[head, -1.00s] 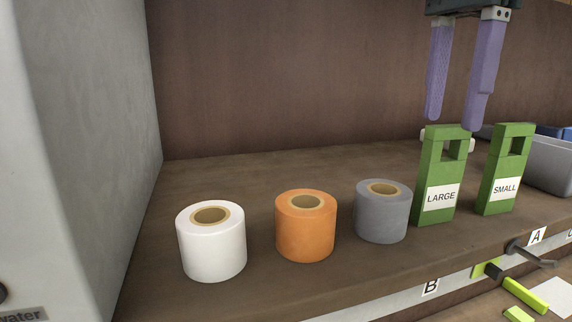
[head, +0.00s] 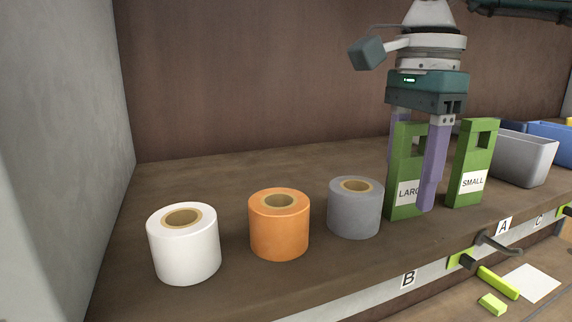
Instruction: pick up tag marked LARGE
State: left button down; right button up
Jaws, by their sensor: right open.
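The green tag marked LARGE (head: 404,200) stands upright on the shelf, right of the grey roll. Its white label is partly covered. My right gripper (head: 418,190) has come down over it with its purple fingers pointing down. One finger is in front of the tag's right side and the other shows behind its upper left. The jaws are open, and I cannot tell whether either finger touches the tag. The green tag marked SMALL (head: 473,165) stands upright just to the right. My left gripper is not in view.
A white roll (head: 184,252), an orange roll (head: 279,230) and a grey roll (head: 354,212) stand to the left. A grey bin (head: 527,165) and a blue bin (head: 552,130) are at the right. The front edge carries letter labels and a lever (head: 497,243).

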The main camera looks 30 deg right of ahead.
grip_shut()
dwell(0.6)
